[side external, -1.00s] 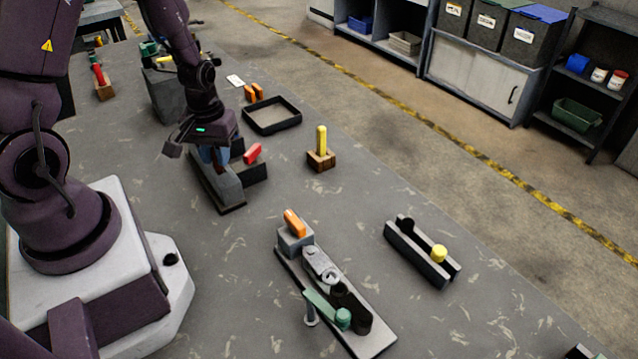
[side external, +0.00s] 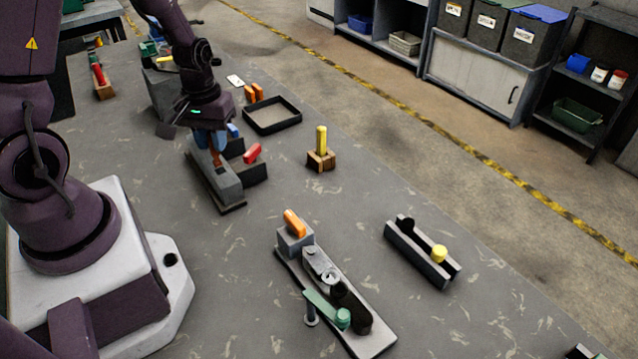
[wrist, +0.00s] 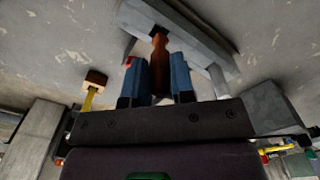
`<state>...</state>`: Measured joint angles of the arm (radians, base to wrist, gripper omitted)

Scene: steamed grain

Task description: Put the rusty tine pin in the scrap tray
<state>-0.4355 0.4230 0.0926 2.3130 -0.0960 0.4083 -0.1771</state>
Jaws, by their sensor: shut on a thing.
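The rusty tine pin (side external: 216,158) is reddish brown and hangs upright below my gripper (side external: 211,142). My gripper's blue fingers are shut on it, above the long grey fixture (side external: 221,185). In the wrist view the pin (wrist: 160,52) shows between the two blue fingers (wrist: 160,80), its far end in front of the grey fixture. Whether its lower tip is fully clear of the fixture I cannot tell. A black-rimmed tray (side external: 297,122), which looks like the scrap tray, lies empty to the right and behind my gripper.
A yellow peg stands in a wooden block (side external: 321,161) to the right. Orange pieces (side external: 253,93) sit just left of the tray. A lever fixture (side external: 335,300) is in the foreground.

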